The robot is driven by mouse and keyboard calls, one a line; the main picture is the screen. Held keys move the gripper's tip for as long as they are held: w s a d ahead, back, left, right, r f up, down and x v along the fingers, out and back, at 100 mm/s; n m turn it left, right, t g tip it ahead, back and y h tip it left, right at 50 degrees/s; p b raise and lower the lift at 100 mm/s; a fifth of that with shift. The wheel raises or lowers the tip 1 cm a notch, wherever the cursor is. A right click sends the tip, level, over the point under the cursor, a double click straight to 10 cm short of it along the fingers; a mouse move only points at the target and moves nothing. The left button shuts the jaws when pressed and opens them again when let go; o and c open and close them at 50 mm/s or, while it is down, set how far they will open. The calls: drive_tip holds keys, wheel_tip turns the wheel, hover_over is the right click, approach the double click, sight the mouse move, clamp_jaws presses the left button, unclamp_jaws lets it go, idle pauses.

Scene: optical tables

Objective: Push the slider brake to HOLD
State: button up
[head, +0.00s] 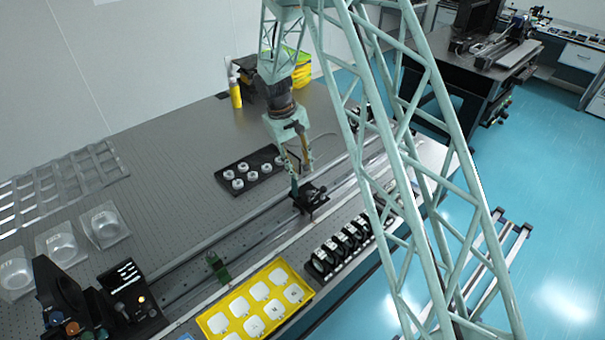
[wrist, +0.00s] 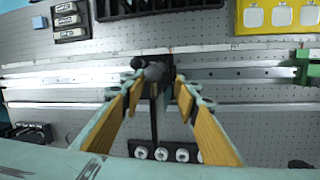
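The slider (head: 310,199) is a black carriage on the long metal rail, below my gripper in the head view. In the wrist view its dark rounded knob (wrist: 154,73) shows at the fingertips, with a dark bar running down between the fingers. My gripper (head: 300,174) points down at the slider; in the wrist view its tan-padded fingers (wrist: 155,84) stand apart on either side of the knob. I cannot tell whether a finger touches it. No HOLD marking is readable, and the brake's setting cannot be told.
A green block (head: 217,266) sits on the rail (head: 180,262) to the left. A yellow tray (head: 209,327) of white pieces and a row of black holders (head: 345,240) lie in front. A black tray of white round parts (head: 250,172) lies behind the rail.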

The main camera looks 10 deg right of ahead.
drive_tip(key=shift+r, duration=0.3)
drive_tip(key=shift+r, duration=0.1)
drive_tip(key=shift+c, duration=0.2)
